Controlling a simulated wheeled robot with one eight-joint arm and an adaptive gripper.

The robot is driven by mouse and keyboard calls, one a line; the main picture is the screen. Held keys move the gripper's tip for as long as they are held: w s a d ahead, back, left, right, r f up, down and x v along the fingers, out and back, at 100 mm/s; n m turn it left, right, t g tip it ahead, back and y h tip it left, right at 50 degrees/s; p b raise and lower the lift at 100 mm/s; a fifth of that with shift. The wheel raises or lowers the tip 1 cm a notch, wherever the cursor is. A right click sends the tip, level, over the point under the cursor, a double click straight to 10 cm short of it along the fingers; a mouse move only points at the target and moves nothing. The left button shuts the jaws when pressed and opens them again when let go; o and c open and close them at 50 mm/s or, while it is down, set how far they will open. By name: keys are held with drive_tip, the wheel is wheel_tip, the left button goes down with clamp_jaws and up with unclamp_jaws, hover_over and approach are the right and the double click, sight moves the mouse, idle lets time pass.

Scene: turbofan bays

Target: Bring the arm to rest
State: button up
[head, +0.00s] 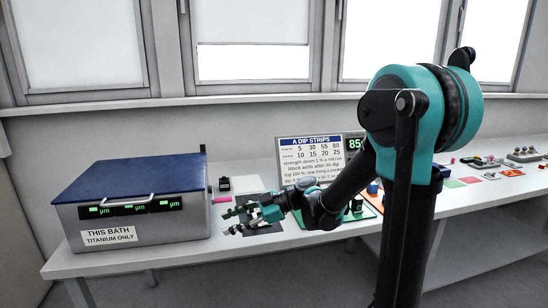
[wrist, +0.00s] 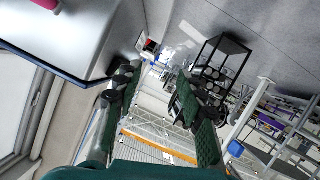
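My arm, teal and black, reaches from the right of the head view toward the bench. My gripper (head: 246,217) is held out over the bench front, to the right of the bath box, with its fingers pointing left. In the wrist view my gripper (wrist: 150,100) has its two green-padded fingers wide apart with nothing between them. The wrist camera looks sideways past the bench into the room. Whether the gripper touches anything on the bench cannot be told.
A grey bath box (head: 140,205) with a blue lid and a "titanium only" label stands at the left. A sign (head: 310,158) about dip strips stands behind my gripper. Small coloured pieces and mats (head: 470,180) lie on the right. A black rack (wrist: 222,62) shows in the wrist view.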

drive_tip(key=s+d+f+m+t+h, duration=0.1)
drive_tip(key=s+d+f+m+h, duration=0.2)
drive_tip(key=d+m, duration=0.4)
drive_tip(key=s+d+f+m+t+h, duration=0.2)
drive_tip(key=s+d+f+m+h, duration=0.2)
drive_tip(key=d, duration=1)
drive_tip(key=s+d+f+m+t+h, duration=0.2)
drive_tip(key=s+d+f+m+h, duration=0.2)
drive_tip(key=d+f+m, duration=0.5)
drive_tip(key=d+m+h, duration=0.1)
drive_tip(key=m+h, duration=0.1)
drive_tip(key=shift+d+h, duration=0.3)
drive_tip(key=shift+h, duration=0.1)
